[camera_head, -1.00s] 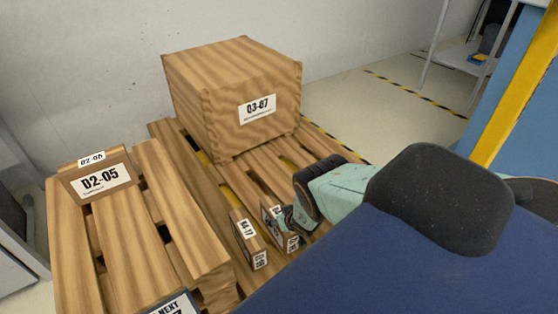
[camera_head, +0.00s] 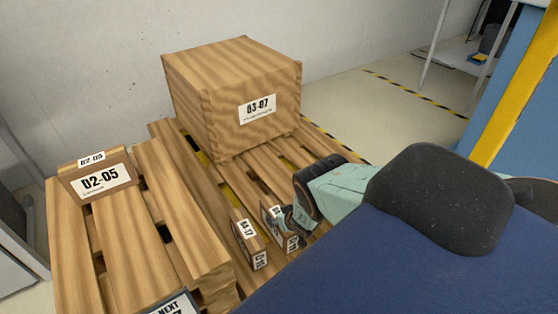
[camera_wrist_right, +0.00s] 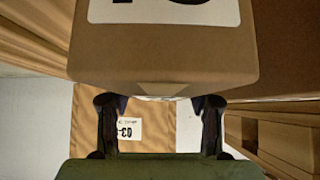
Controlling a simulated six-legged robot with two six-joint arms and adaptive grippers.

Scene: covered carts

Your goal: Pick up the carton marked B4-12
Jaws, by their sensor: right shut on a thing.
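A small brown carton (camera_head: 292,243) with white labels stands on the pallet in the head view. My right gripper (camera_head: 285,222) is shut on it and hides part of its top label, so I cannot read its full mark. In the right wrist view, the carton (camera_wrist_right: 160,55) fills the upper middle, with a cut-off white label. The fingers of my right gripper (camera_wrist_right: 160,108) are at its near edge, one on each side. A similar small carton (camera_head: 249,245) stands just to the left; its top label seems to read B4-17. My left gripper is not in view.
A large box marked 03-07 (camera_head: 235,100) stands at the back of the slatted wooden pallet (camera_head: 185,160). A blue and yellow post (camera_head: 500,110) rises at the right.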

